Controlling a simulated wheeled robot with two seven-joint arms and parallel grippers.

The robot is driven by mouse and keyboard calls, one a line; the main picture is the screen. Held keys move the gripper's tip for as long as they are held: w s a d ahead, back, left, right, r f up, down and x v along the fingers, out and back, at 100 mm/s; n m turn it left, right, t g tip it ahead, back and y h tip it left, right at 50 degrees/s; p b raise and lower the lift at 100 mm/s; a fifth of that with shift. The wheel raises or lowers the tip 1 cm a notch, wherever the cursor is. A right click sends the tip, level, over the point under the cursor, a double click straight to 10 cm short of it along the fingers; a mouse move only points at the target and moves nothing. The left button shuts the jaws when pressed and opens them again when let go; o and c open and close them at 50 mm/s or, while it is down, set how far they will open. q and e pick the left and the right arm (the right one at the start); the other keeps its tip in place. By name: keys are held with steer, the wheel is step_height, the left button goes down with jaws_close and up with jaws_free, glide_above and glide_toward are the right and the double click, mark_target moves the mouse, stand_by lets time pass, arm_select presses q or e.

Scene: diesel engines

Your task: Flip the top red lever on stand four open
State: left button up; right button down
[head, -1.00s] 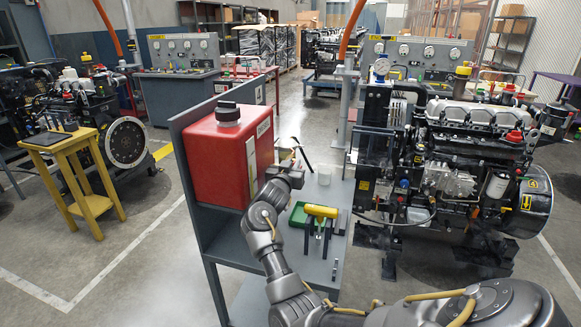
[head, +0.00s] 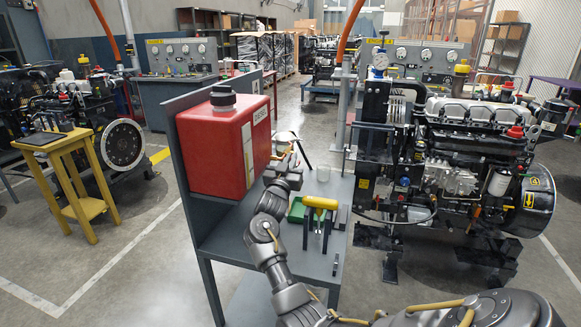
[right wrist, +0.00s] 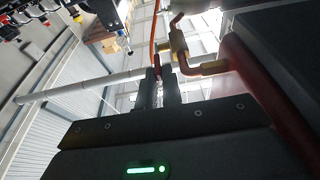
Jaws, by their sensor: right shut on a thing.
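A red fuel tank (head: 212,150) with a dark cap stands on a grey stand (head: 225,240) left of the middle in the head view. My right gripper (head: 294,157) is raised just right of the tank, above the shelf. In the right wrist view, my right gripper's fingers (right wrist: 158,92) are shut on a small red piece, apparently the red lever (right wrist: 156,69). It sits beside a brass valve (right wrist: 178,42) joined to the red tank (right wrist: 262,85). In the head view the hand hides most of the lever. My left gripper is not in view.
A yellow-handled tool (head: 320,203), a green tray (head: 296,210) and a clear cup (head: 323,174) are on the stand's shelf. A diesel engine (head: 465,165) stands close on the right. A yellow table (head: 75,150) is at left, with open floor between.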

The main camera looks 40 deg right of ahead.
steer(key=shift+f, duration=0.1)
steer(key=c, duration=1.8)
jaws_free()
steer(key=shift+c, duration=0.2)
steer(key=b+v, duration=0.2)
steer(key=v, duration=0.9)
steer(key=shift+w, duration=0.1)
